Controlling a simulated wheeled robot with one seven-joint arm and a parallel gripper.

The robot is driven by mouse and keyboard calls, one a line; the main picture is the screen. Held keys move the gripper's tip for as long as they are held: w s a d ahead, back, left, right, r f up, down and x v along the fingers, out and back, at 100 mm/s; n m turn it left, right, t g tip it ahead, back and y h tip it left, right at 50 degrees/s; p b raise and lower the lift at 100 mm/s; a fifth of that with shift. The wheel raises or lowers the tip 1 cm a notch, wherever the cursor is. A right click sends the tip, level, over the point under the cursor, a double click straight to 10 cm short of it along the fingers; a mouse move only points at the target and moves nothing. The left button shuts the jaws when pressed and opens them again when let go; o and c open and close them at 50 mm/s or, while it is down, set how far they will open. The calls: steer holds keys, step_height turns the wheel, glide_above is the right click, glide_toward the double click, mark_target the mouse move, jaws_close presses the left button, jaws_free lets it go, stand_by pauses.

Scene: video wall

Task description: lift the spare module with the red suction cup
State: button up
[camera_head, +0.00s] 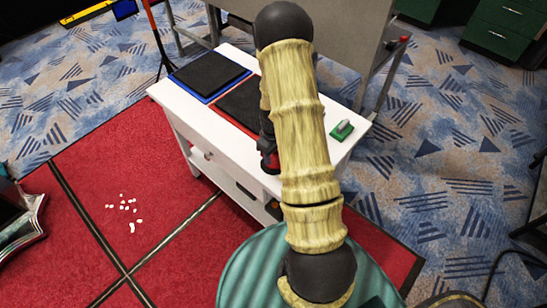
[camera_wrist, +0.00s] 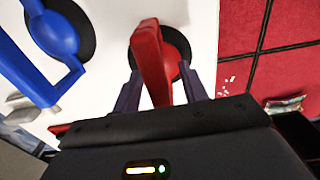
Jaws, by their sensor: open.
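The red suction cup (camera_wrist: 150,55) stands on a white surface in the wrist view, its red handle rising toward me above a round black pad. My gripper (camera_wrist: 160,92) is open, one finger on each side of the red handle. I cannot tell whether the fingers touch it. In the head view, a black square panel on a red base (camera_head: 238,104) and one on a blue base (camera_head: 208,73) lie on the white table. I cannot tell which item is the spare module. My arm hides the gripper's surroundings there.
A blue suction cup (camera_wrist: 52,35) stands left of the red one in the wrist view. A green block with a pale top (camera_head: 342,131) sits at the right of the white table (camera_head: 160,92). Small white pieces (camera_head: 130,207) lie on the red carpet. A grey panel stands behind.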

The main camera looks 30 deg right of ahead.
steer(key=shift+f, duration=0.15)
steer(key=shift+c, duration=0.2)
jaws_close()
step_height(320, 180, up, 11)
steer(key=shift+f+b, duration=0.2)
steer(key=shift+b, duration=0.2)
stand_by(0.4)
steer(key=c, duration=0.7)
jaws_free()
jaws_close()
